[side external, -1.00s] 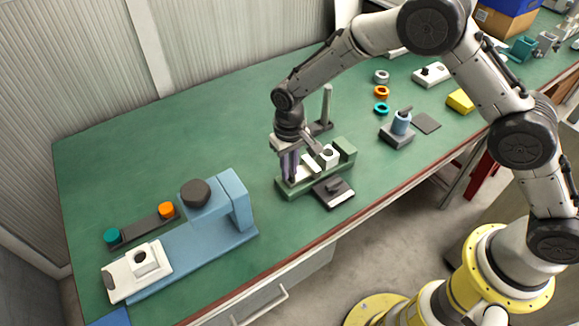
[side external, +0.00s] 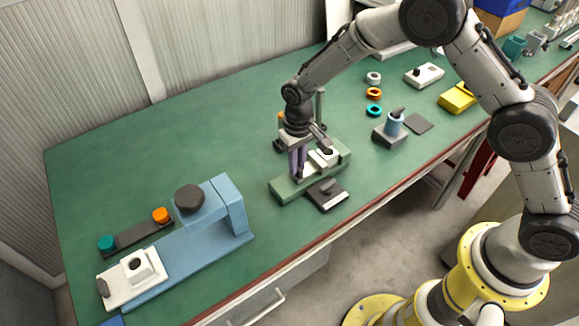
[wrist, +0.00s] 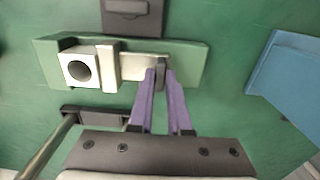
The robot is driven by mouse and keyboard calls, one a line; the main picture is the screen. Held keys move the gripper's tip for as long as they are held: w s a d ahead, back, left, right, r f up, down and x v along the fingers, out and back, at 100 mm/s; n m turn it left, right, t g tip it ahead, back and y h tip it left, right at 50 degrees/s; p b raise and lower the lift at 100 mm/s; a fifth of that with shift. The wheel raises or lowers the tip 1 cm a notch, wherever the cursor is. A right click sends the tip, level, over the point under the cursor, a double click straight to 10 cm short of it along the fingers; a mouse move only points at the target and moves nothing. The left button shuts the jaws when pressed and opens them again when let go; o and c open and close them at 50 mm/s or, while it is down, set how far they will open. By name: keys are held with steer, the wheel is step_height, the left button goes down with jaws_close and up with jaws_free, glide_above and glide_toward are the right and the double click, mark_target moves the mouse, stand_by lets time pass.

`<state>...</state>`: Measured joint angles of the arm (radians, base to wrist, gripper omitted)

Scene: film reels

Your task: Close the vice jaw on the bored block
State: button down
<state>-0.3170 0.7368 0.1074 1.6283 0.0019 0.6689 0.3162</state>
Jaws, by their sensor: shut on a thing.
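The green vice (side external: 284,192) stands on the bench, and its base also shows in the wrist view (wrist: 190,60). The white bored block (wrist: 75,68) sits at one end of it, bore facing up; the side view shows it too (side external: 327,158). The pale vice jaw (wrist: 107,66) stands right beside the block; it looks touching or nearly so. A plate runs from the jaw to a grey upright tab. My gripper (wrist: 160,72), with purple fingers, is shut on this tab, at the vice end away from the block. It points down in the side view (side external: 299,176).
A dark plate with a raised block (side external: 327,195) lies in front of the vice. A post (side external: 320,103) stands behind it. A blue machine (side external: 205,245) is at left. The back left bench is clear.

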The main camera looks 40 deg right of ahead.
steer(key=c, duration=0.9)
jaws_free()
steer(key=shift+o, duration=0.2)
steer(key=shift+r, duration=0.15)
step_height(320, 180, up, 14)
steer(key=shift+f, duration=0.2)
steer(key=shift+d, duration=0.1)
